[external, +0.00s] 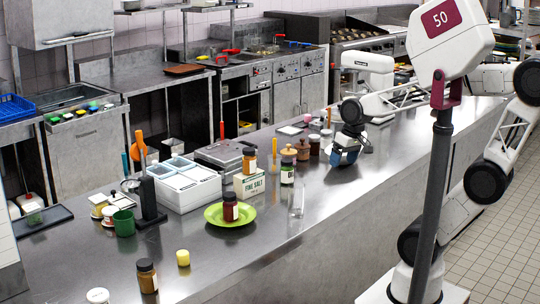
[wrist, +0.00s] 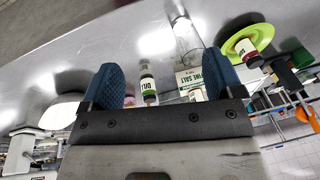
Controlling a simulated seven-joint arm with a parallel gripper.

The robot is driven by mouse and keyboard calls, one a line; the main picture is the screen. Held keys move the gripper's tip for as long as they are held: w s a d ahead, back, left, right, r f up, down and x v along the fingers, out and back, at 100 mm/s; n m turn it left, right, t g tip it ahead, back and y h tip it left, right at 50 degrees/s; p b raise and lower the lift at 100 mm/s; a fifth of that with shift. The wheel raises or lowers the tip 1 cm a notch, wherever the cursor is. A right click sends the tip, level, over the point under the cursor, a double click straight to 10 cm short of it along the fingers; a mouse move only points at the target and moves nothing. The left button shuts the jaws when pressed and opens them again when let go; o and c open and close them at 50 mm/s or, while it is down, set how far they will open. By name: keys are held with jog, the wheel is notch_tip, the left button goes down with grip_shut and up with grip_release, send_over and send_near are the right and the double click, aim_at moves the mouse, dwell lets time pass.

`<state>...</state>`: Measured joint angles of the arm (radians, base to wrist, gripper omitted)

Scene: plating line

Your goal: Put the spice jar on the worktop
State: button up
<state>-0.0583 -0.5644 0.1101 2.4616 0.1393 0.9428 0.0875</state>
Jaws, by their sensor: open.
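The plate rests on the grey steel worktop (external: 283,251). In the wrist view the jar (wrist: 248,52) on the plate (wrist: 262,36) is at the upper right, beyond the right finger. My gripper (external: 345,158) is over the worktop, well behind and right of the plate. Its two blue fingers are apart in the wrist view (wrist: 165,82), with nothing held between them.
A fine salt box (external: 249,186), a green-labelled jar (external: 288,168) and a clear glass (external: 297,200) stand between gripper and plate. A white tub unit (external: 184,184) and green mug (external: 123,223) are left. A brown jar (external: 147,276) stands front left.

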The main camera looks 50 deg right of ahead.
jog(key=shift+n+h, duration=0.5)
jog(key=shift+h, duration=0.3)
jog(key=s+d, duration=0.3)
jog(key=d, duration=0.1)
jog(key=shift+s+d+f, duration=0.15)
jog(key=shift+s, duration=0.25)
